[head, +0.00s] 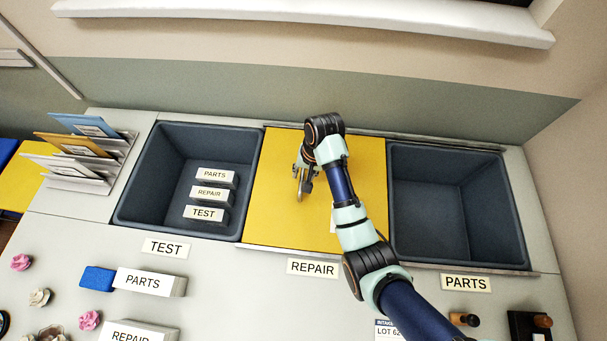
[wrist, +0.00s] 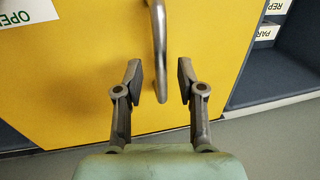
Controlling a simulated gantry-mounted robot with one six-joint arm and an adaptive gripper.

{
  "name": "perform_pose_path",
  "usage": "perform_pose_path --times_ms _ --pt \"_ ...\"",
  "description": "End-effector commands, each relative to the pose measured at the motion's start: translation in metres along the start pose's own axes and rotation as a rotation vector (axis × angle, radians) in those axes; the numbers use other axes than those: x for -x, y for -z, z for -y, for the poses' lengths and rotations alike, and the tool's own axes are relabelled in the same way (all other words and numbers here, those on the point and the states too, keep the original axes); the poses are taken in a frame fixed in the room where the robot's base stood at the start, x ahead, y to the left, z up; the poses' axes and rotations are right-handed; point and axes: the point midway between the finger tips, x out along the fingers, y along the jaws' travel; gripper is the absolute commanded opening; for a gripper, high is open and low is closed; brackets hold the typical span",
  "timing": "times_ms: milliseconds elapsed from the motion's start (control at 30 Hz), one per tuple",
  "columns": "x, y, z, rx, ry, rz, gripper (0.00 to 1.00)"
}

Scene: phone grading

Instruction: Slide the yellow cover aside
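The yellow cover (head: 283,217) lies flat between the left and right bins, above the REPAIR label. It also fills most of the wrist view (wrist: 80,80). A curved metal handle (wrist: 158,50) stands on the cover. My gripper (wrist: 173,85) is open, with one finger on each side of the handle's near end. Neither finger visibly presses on the handle. In the head view my gripper (head: 303,180) is over the middle of the cover, and my arm hides part of the cover's right side.
The left bin (head: 150,165) by the TEST label holds several white blocks. The right bin (head: 425,155) by the PARTS label is empty. A rail (head: 450,141) runs along the back edge. A rack of coloured folders (head: 85,150) stands at left. Labelled blocks (head: 150,282) lie in front.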

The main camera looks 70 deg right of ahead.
Motion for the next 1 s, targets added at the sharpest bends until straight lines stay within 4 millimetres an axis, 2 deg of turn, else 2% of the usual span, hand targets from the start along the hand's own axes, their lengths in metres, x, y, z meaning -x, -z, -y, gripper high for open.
perform_pose_path --times_ms 100,300,367,533,567,1000 --pt "-0.0065 -0.0001 0.0002 0.001 0.0 -0.001 0.39" --pt "-0.0062 -0.0001 0.0004 0.001 0.0 -0.001 0.39" --pt "-0.0061 -0.0001 0.0004 0.001 0.0 -0.001 0.31" --pt "-0.0061 -0.0001 0.0004 0.001 0.001 -0.001 0.02" --pt "-0.006 -0.0001 0.0004 0.001 0.001 -0.001 0.0" --pt "-0.0045 -0.0014 -0.0003 0.005 0.0 0.0 0.0"
